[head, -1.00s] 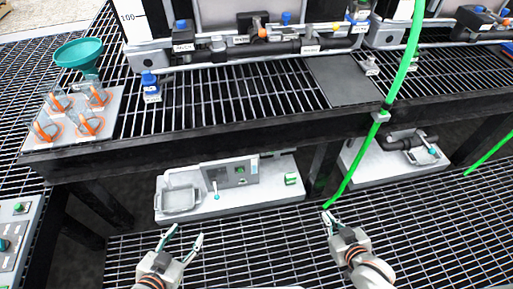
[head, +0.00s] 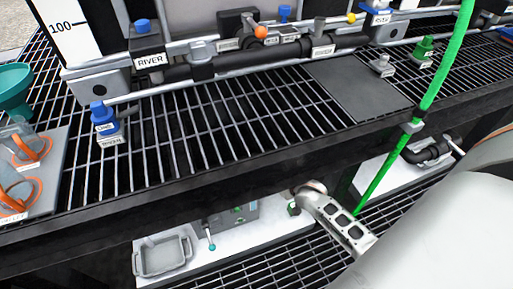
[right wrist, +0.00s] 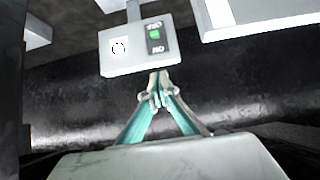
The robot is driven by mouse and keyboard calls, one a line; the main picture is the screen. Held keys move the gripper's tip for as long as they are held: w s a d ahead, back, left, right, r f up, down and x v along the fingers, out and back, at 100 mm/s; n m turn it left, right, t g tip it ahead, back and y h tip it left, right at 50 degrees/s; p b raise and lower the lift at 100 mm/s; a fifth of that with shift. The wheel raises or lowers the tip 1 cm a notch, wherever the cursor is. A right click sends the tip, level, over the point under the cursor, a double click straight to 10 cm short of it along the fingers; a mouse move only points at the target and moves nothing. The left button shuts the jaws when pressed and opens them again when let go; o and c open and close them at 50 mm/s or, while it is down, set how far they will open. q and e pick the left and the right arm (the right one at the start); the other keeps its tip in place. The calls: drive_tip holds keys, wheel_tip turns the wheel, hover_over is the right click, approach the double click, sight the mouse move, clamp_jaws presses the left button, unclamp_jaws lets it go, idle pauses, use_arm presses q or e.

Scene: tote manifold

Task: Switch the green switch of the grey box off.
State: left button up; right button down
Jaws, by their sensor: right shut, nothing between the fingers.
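In the right wrist view, a light grey box (right wrist: 126,58) has a black plate with a small green switch (right wrist: 154,35) and white lettering above and below it. In the head view my right arm reaches under the shelf edge, and the fingertips are hidden. A small box with green (head: 293,209) shows beside the wrist. My left gripper is out of view.
The dark shelf edge (head: 230,170) runs above the lower white board. A larger grey device (head: 233,215), a teal-tipped lever (head: 210,240) and a grey tray (head: 163,258) stand left of my arm.

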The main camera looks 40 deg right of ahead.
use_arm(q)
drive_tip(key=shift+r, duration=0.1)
use_arm(e)
drive_tip(key=shift+r, duration=0.1)
drive_tip(key=b+x, duration=0.1)
drive_tip(key=x, duration=0.2)
drive_tip(key=b+x, duration=0.2)
drive_tip(key=x, duration=0.2)
drive_tip(key=f+b+x, duration=0.1)
drive_tip(key=b+x, duration=0.1)
drive_tip(key=x, duration=0.1)
drive_tip(key=shift+s+d+f, duration=0.1)
drive_tip(key=shift+f, duration=0.05)
drive_tip(key=shift+s+a+f+b, duration=0.2)
drive_tip(key=shift+s+f+b, duration=0.5)
drive_tip(key=shift+f, duration=0.55)
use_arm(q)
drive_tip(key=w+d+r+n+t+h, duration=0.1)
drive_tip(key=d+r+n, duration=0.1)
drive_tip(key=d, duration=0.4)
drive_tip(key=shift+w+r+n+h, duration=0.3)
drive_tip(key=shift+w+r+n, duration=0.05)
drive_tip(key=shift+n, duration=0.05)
use_arm(e)
drive_tip(key=shift+r, duration=0.15)
